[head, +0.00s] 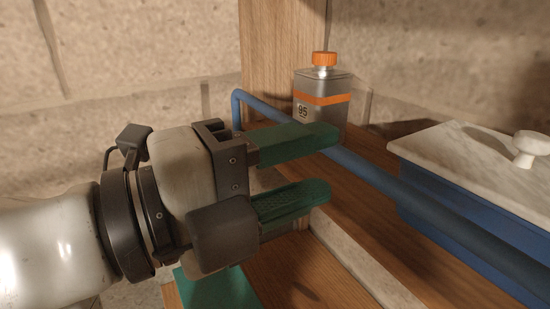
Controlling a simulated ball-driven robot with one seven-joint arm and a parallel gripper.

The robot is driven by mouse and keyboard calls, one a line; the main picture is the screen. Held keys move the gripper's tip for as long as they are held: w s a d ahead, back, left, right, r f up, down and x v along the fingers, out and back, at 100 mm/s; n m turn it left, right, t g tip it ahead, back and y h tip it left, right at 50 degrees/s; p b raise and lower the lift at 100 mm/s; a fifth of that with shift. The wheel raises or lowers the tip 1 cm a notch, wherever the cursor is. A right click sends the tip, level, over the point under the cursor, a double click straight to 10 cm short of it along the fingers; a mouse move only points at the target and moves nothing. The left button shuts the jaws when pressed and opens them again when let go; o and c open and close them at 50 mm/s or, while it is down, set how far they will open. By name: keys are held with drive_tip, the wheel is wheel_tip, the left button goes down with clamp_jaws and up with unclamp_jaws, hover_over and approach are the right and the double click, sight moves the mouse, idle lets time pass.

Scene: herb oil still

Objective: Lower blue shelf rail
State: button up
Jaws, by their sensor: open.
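The blue shelf rail (440,216) is a round bar along the front of the wooden shelf. It bends down at its far left end and runs toward the lower right. It stands above the shelf board, in front of the bottle and the blue box. My gripper (328,161) comes in from the left with its two green fingers apart and nothing held. The upper finger hides part of the rail, which shows again just past that fingertip. I cannot tell whether the fingers touch the rail or whether it lies between them.
A blue box (428,198) with a marble lid (470,152) and white knob stands at the right. A wooden post (280,50) and stone wall are behind. A green surface (215,288) shows below my gripper.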

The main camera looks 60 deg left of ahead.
sight(340, 157)
drive_tip(key=shift+w+d+p, duration=0.15)
drive_tip(key=shift+w+p, duration=0.8)
drive_tip(key=shift+w, duration=1.1)
drive_tip(key=c, duration=0.8)
drive_tip(key=shift+s, duration=0.1)
